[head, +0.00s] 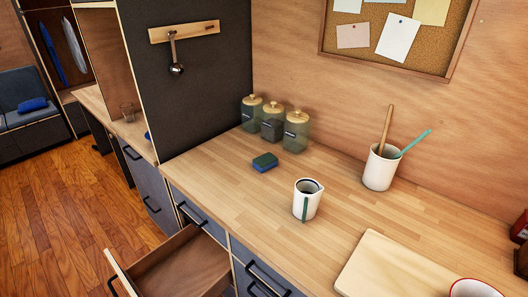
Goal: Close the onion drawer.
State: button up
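An open drawer (181,268) sticks out from the counter's front at the lower left of the head view. Its wooden inside looks empty where I see it, and its lower part is cut off by the picture's edge. A dark handle (112,287) sits on its front panel. No onion shows, so I cannot tell whether this is the onion drawer. My gripper is not in view.
The counter (235,190) carries a sponge (264,162), a white jug (307,199), jars (271,124), a utensil pot (381,167) and a cutting board (385,270). Shut drawers (262,275) lie right of the open one. Wooden floor (60,215) is clear at left.

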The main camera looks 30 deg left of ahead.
aim_at(190, 263)
jog(key=u, duration=2.5)
jog(key=i+l, duration=0.05)
